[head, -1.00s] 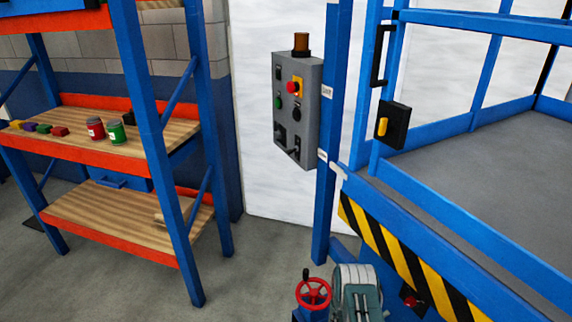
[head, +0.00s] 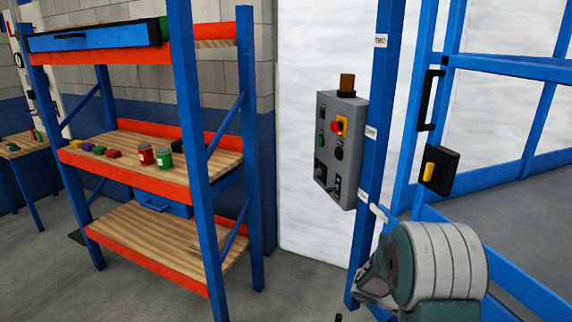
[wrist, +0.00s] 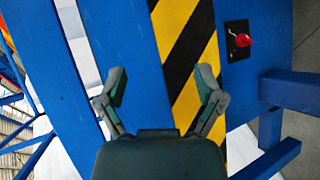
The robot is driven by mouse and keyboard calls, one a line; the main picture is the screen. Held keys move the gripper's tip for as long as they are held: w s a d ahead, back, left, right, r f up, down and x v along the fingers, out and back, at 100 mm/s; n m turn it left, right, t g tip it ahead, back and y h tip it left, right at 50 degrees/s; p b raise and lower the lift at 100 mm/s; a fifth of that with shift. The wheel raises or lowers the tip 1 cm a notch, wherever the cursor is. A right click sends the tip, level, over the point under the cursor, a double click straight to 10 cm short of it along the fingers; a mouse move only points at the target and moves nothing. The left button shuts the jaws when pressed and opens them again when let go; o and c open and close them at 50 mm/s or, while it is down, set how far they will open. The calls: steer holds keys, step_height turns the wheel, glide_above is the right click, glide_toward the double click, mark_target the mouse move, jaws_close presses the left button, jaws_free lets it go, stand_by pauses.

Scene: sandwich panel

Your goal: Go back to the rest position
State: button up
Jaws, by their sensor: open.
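My gripper (wrist: 160,88) is open and empty, its two dark teal fingers spread wide in the wrist view. Behind them are a blue panel (wrist: 80,70) and a yellow and black striped band (wrist: 188,50); I cannot tell how far off they are. In the head view my wrist and the grey-green end of my arm show at the lower right, in front of the blue frame. The gripper's fingers are not clear there. A grey control box (head: 338,150) with a red button and an amber lamp is fixed at the blue post, apart from my arm.
A blue and orange shelf (head: 130,177) stands at left with several coloured blocks and red and green cans (head: 164,157). A blue-railed platform (head: 530,190) fills the right. A red knob (wrist: 243,40) shows in the wrist view. Grey floor (head: 285,290) is clear between.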

steer(key=s+a+r+n+t+y, duration=0.1)
steer(key=s+a+r+t+y, duration=0.3)
steer(key=s+a+r, duration=0.5)
steer(key=s+a+r+n+t+y, duration=0.1)
steer(key=s+a+r+t+y, duration=0.4)
steer(key=a, duration=1)
steer(key=s+r+y, duration=0.3)
steer(key=s+r, duration=0.1)
steer(key=shift+n+y, duration=0.3)
steer(key=shift+n, duration=0.1)
